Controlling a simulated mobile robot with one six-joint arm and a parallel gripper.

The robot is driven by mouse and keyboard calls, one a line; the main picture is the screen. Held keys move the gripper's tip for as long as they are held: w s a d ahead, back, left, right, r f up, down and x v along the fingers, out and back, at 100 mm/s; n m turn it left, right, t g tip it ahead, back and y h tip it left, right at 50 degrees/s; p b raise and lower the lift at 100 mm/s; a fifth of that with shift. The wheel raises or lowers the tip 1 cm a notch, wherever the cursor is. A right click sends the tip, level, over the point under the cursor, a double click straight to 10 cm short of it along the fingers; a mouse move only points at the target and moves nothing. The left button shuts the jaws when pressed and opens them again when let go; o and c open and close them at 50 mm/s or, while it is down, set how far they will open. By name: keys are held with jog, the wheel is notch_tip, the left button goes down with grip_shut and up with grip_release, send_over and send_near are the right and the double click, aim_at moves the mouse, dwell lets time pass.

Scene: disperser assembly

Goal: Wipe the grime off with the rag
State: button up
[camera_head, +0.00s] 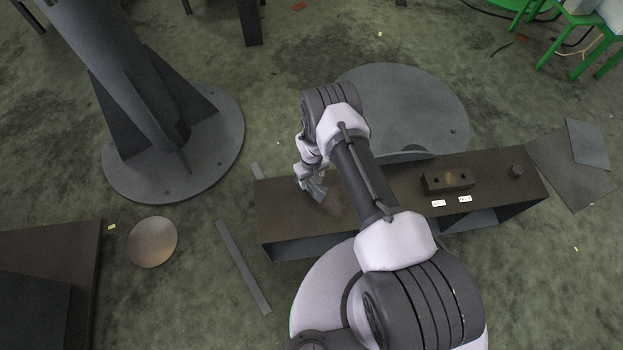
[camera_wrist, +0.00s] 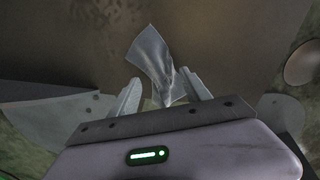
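The rag (camera_head: 317,193) is a small grey-blue cloth at the tip of my gripper (camera_head: 308,184), over the left part of the dark brown beam top. Whether the rag touches the beam top is hard to tell. A faint brownish smear of grime (camera_head: 334,209) shows right of the rag.
The beam (camera_head: 275,212) carries a dark block with holes (camera_head: 447,182), a small dark nut-like piece (camera_head: 516,171) and two white labels (camera_head: 438,203) at its right. A large grey disc (camera_head: 410,95) lies behind. A flanged column (camera_head: 185,165) stands left. My arm hides the beam's middle.

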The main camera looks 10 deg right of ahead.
jog(key=shift+o, duration=1.3)
jog(key=shift+f, duration=0.1)
jog(key=shift+f, duration=1.15)
jog(key=shift+c, duration=0.4)
grip_shut()
jog(key=shift+r, duration=0.1)
